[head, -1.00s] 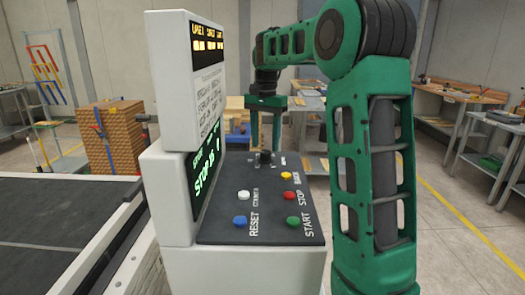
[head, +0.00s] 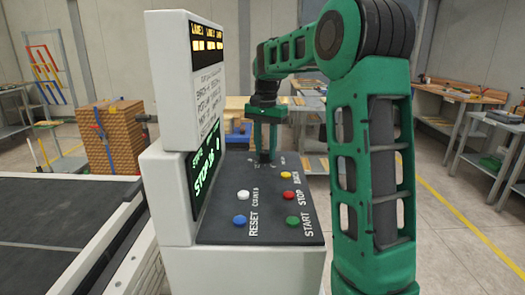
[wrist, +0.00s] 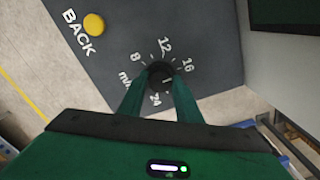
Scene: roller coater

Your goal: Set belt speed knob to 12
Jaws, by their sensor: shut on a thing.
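The belt speed knob (wrist: 160,74) is a small black round knob on the dark control panel (wrist: 205,40). In the wrist view its dial shows 8, 12, 16 and 24 around it, with 12 just above the knob. A small pale mark shows on the knob, but I cannot tell for certain which number it points to. My gripper (wrist: 159,82) is shut on the knob, one green finger on each side. In the head view my gripper (head: 265,152) reaches down to the knob at the panel's far end, mostly hiding it.
A yellow BACK button (wrist: 94,23) is beside the dial. Red STOP (head: 290,195), green START (head: 292,221), white (head: 243,195) and blue RESET (head: 240,221) buttons sit nearer. A white display housing (head: 180,130) stands along the panel's left side.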

